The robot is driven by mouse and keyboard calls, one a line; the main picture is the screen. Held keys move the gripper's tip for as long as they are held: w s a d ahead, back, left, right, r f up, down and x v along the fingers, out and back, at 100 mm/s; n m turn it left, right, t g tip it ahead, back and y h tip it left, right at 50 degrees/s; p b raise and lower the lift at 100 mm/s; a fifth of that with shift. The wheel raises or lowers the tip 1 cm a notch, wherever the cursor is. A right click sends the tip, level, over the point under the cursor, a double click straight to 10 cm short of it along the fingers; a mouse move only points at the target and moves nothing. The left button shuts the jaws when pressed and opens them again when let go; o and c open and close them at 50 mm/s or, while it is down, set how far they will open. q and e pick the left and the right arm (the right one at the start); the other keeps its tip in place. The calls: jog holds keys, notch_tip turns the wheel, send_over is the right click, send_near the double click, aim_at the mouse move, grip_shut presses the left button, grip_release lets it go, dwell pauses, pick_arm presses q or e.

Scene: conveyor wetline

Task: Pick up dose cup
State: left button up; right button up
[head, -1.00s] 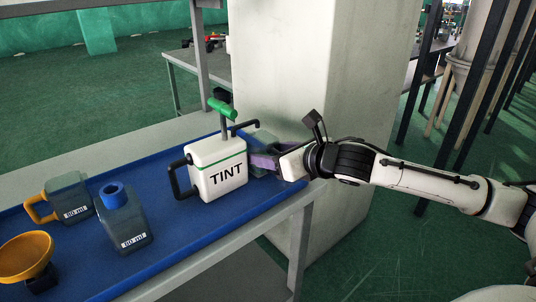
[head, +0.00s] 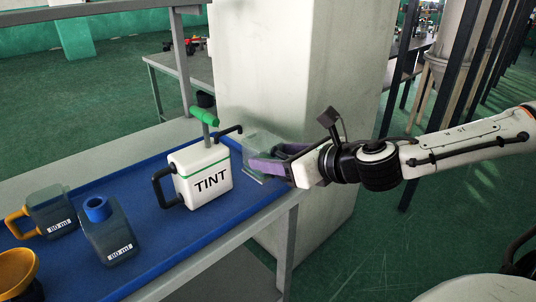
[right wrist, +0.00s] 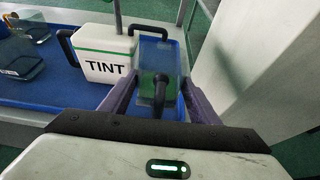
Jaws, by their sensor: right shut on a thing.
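A clear, greenish dose cup (head: 259,145) is between the purple fingers of my right gripper (head: 268,160), at the right end of the blue tray, just right of the TINT jug. In the right wrist view the cup (right wrist: 154,52) shows between both fingers, with a dark handle pointing towards my palm. My left gripper is out of view.
The white TINT jug (head: 203,172) with black handle, spout and green-topped rod stands close left. A blue-necked bottle (head: 107,233), an orange-handled vessel (head: 51,211) and a yellow funnel (head: 16,272) stand further left on the blue tray (head: 160,258). A pale pillar (head: 300,75) rises behind.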

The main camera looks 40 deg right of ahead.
aim_at(286, 155)
jog(key=shift+s+d+r, duration=0.1)
jog(key=shift+s+r, duration=0.15)
jog(key=shift+s, duration=0.2)
jog(key=v, duration=0.1)
jog(key=p+v, duration=0.1)
jog(key=v, duration=0.1)
jog(key=shift+s+r, duration=0.15)
jog(key=shift+r, duration=0.3)
jog(key=shift+p+v, duration=1.05)
jog(key=shift+s+f, duration=0.1)
